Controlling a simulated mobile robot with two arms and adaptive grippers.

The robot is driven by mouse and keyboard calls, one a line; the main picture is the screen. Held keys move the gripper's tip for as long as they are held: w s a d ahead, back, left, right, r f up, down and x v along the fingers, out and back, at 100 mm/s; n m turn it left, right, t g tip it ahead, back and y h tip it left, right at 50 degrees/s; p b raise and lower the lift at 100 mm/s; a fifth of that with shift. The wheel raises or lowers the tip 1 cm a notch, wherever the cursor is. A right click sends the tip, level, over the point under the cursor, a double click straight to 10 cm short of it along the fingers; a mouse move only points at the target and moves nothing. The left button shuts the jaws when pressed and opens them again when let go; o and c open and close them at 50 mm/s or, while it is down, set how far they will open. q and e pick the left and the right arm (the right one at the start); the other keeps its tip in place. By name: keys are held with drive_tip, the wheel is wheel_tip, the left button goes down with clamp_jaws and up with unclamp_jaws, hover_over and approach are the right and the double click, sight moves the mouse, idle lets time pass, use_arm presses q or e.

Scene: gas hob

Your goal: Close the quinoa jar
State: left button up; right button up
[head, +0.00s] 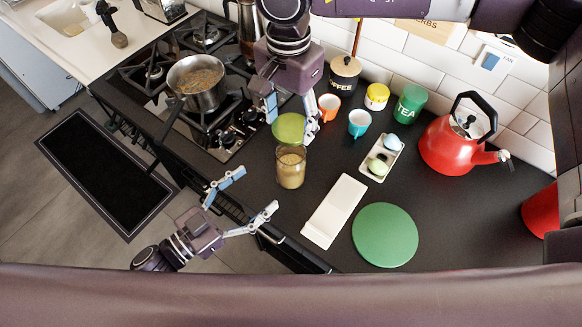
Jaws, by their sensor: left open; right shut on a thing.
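The quinoa jar (291,170) is clear, with pale grain inside, and stands on the dark counter beside the hob. Its green lid (289,127) is between the fingers of my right gripper (291,114), which comes from above and is shut on it. The lid shows just behind and over the jar's top; I cannot tell whether it touches the rim. My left gripper (241,198) is open and empty, in front and to the left of the jar, near the counter's front edge.
The gas hob with a filled saucepan (199,92) is left. Cups (359,123), canisters (409,106) and an egg tray (392,151) stand behind right. A white board (334,212), green disc (385,235) and red kettle (452,146) are right.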

sight(300, 153)
use_arm(q)
drive_tip(key=x, duration=1.2)
drive_tip(key=shift+w, duration=0.1)
drive_tip(key=c, duration=1.8)
use_arm(e)
drive_tip(key=shift+f, duration=2.5)
